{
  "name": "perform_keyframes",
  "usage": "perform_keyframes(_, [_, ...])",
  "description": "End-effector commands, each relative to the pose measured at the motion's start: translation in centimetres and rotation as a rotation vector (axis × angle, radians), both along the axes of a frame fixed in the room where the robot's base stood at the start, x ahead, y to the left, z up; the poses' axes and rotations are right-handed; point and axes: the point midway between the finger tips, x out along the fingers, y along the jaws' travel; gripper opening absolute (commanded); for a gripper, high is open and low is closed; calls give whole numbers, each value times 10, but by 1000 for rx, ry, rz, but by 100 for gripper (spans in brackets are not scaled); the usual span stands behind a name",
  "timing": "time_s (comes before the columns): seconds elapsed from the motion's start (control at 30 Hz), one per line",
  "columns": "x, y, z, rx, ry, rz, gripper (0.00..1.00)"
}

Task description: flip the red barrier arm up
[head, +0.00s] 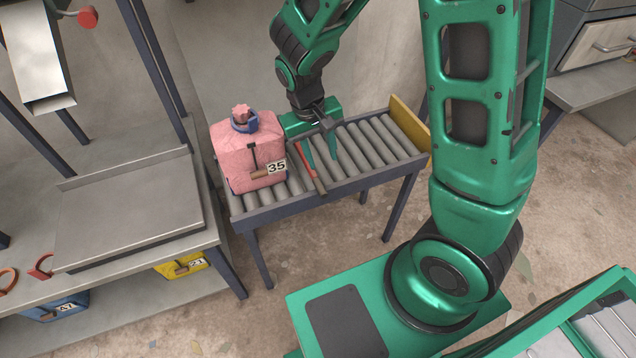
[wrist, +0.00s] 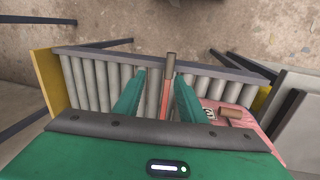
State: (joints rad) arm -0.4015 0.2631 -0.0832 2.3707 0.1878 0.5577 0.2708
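The red barrier arm (head: 304,157) lies low across the roller conveyor (head: 376,143), with a brown grip (head: 320,187) at its near end. My gripper (head: 323,163) is above the rollers with its fingers pointing down, open. In the wrist view, the barrier arm (wrist: 165,101) shows between the two green fingers of my gripper (wrist: 160,73), closer to the right one. Its grip (wrist: 171,62) reaches out past the fingertips. I cannot tell whether a finger touches it. Its far end is hidden behind my gripper.
A pink sack (head: 252,158) with tag 35 stands on the rollers left of the barrier arm. A yellow end plate (head: 410,124) closes the conveyor's right end. A metal bench (head: 130,215) is at left, with yellow (head: 182,265) and blue bins (head: 55,305) below.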

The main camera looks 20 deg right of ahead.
Motion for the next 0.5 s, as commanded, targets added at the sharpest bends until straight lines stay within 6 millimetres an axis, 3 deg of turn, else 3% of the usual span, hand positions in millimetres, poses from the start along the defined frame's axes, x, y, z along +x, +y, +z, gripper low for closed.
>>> perform_keyframes(0.1, [4, 18, -15, -6, 1, 34, 37])
perform_keyframes(0.2, [5, 24, -22, -7, 1, 45, 37])
perform_keyframes(0.5, [5, 17, -58, -10, 4, 44, 37])
